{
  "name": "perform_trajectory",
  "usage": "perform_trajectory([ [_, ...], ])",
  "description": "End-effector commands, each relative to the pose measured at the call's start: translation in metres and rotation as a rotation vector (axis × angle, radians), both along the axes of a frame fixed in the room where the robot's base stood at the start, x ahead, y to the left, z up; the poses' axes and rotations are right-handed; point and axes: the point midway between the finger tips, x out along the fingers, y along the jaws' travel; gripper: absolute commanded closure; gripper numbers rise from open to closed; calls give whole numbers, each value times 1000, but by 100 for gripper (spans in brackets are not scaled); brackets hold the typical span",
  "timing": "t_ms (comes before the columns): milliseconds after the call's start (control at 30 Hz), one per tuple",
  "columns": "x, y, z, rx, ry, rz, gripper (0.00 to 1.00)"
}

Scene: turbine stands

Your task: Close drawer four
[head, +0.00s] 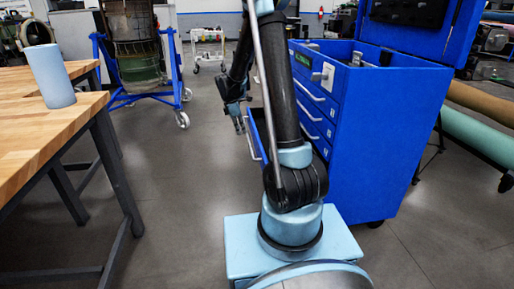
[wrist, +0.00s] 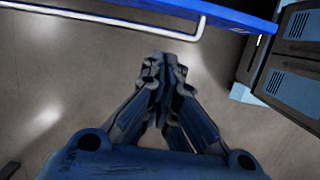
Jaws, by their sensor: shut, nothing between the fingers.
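The blue tool cabinet (head: 368,135) stands to the right of my arm in the head view. Several drawers with white handles are on its left face. One drawer (head: 258,132) stands pulled out, partly hidden behind my arm; I cannot read its number. My gripper (head: 239,124) is beyond and to the left of the open drawer's front, apart from it. In the wrist view the gripper (wrist: 164,62) is shut and empty. The drawer's blue edge (wrist: 225,12) and white handle (wrist: 140,27) cross the top of that view, ahead of the fingertips.
A wooden workbench (head: 35,115) with a light blue cylinder (head: 50,76) on it stands at the left. A blue wheeled turbine stand (head: 170,70) and a white cart (head: 208,50) are behind. Bare floor lies between the bench and the cabinet.

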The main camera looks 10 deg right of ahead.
Motion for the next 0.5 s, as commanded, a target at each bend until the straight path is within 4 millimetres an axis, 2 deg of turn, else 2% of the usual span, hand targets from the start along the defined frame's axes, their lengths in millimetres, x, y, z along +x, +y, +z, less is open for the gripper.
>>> perform_trajectory([
  [267, 6, 1, -16, -5, 8, 22, 100],
  [500, 5, -8, -48, -5, 7, 21, 100],
])
